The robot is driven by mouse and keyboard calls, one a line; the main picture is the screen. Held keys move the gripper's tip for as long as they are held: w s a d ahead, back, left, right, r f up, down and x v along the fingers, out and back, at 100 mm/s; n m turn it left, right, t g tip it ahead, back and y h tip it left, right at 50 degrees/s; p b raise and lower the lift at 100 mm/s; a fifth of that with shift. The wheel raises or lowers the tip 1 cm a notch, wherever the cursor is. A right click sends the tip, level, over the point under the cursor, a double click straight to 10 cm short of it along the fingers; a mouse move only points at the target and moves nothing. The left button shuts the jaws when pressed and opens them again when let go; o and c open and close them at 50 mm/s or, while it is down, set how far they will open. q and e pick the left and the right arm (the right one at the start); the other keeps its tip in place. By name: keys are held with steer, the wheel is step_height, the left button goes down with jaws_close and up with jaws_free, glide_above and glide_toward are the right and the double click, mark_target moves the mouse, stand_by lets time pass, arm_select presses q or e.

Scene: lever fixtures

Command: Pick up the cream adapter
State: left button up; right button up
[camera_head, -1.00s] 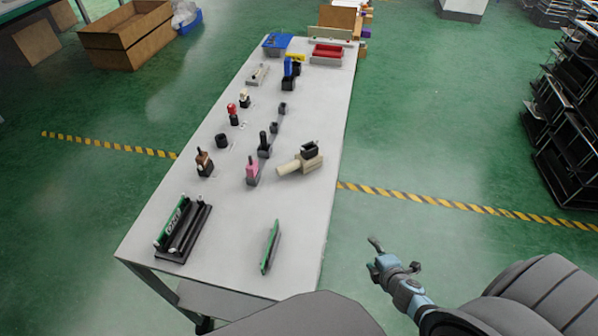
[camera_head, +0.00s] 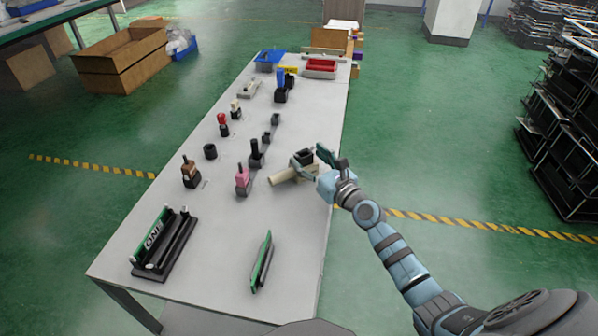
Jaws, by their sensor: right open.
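The cream adapter (camera_head: 283,176) lies on the right side of the white table, its tube pointing to the lower left. A black block-like part (camera_head: 303,157) shows at its upper end. My right gripper (camera_head: 311,163) is open over the right end of the adapter, with one finger on the far side and one on the near side. It hides part of that end, and I cannot tell whether the fingers touch it. My left gripper is not in view.
A green-edged panel (camera_head: 261,262) stands nearer the front, and a black rack (camera_head: 164,245) is at the front left. Red and blue bins are at the far end.

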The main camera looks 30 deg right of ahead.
steer(key=w, duration=0.3)
steer(key=shift+a+f+b, duration=0.2)
steer(key=shift+b, duration=0.1)
steer(key=shift+s+r, duration=0.1)
steer(key=shift+s, duration=0.05)
steer(key=c, duration=1.3)
